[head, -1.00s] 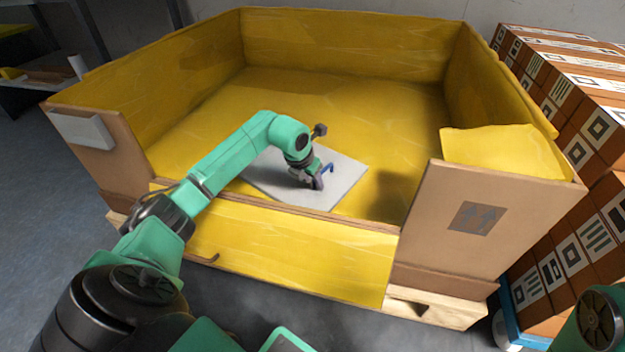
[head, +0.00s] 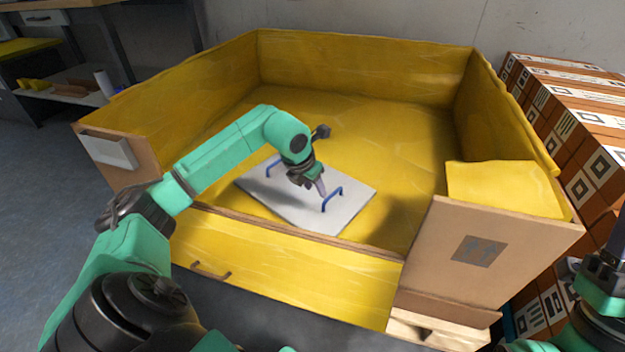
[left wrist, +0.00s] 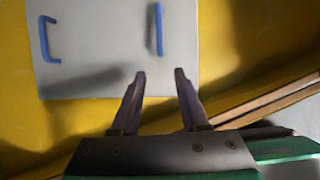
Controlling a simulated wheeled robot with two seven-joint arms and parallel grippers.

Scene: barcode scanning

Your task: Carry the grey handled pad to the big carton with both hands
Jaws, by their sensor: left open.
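The grey pad (head: 308,219) with two blue handles lies flat inside the big yellow-lined carton (head: 350,52), near its lowered front side. One blue handle (head: 331,196) is at the pad's right, the other (head: 272,166) toward its left. My left gripper (head: 321,191) reaches over the pad, its fingers beside the right handle and apart from it. In the left wrist view the gripper (left wrist: 160,73) is open and empty, with one handle (left wrist: 158,28) just ahead of the fingertips and the other (left wrist: 48,40) at the far left. My right arm shows at the right edge; its gripper jaws are not clear.
Brown cartons with white labels (head: 572,130) are stacked on the right. A shelf (head: 65,95) with small items stands at the back left. The carton's side walls stand high; a yellow flap (head: 505,190) tops the front right corner.

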